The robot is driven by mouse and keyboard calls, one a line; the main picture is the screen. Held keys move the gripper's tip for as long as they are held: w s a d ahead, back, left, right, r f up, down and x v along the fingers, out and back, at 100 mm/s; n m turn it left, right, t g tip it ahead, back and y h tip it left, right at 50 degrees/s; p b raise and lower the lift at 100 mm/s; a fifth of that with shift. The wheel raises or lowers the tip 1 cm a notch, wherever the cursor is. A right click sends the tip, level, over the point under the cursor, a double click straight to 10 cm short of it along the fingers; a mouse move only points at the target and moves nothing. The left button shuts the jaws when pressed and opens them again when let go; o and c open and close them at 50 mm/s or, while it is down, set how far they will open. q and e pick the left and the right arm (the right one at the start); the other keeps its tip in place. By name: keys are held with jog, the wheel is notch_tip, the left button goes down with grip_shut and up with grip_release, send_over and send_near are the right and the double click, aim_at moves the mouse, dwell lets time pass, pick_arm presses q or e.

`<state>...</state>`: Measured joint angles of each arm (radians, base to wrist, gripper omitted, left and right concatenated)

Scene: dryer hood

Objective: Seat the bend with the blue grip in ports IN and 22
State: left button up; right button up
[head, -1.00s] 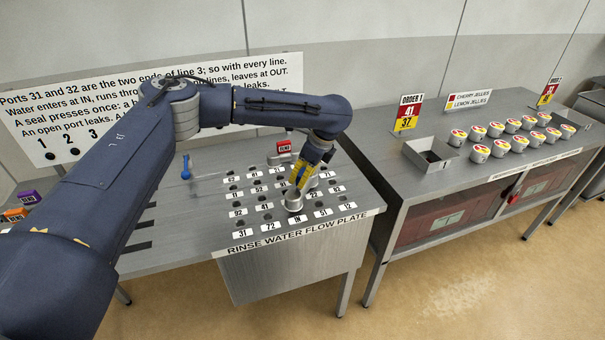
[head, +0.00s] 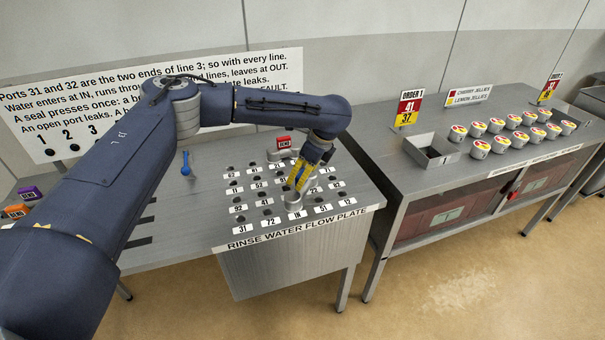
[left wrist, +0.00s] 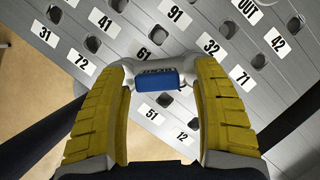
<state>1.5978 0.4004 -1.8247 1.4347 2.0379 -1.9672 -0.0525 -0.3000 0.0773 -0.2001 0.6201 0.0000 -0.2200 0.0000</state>
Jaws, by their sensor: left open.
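The grey bend with the blue grip (left wrist: 157,81) lies between my left gripper's yellow fingers in the left wrist view. My left gripper (left wrist: 160,90) is open, one finger on each side of the bend. In the head view, my left gripper (head: 299,182) points down at the front of the port plate, and the bend's grey body (head: 294,203) shows below it, just behind the IN label (head: 298,215). The fingers hide the blue grip there. Label 22 is hidden, and I cannot tell how deep the bend's ends sit. My right gripper is out of view.
A red-grip bend (head: 284,142) stands at the plate's back. Purple (head: 30,193) and orange (head: 17,211) bends lie far left. A blue-handled tool (head: 186,164) is left of the ports. The right table (head: 430,178) holds a metal tray (head: 432,151) and several cups.

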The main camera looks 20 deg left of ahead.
pick_arm(q)
jog(key=v, duration=1.2)
dwell(0.4)
jog(key=shift+r, duration=0.1)
notch_tip(320, 180, up, 8)
dwell(0.8)
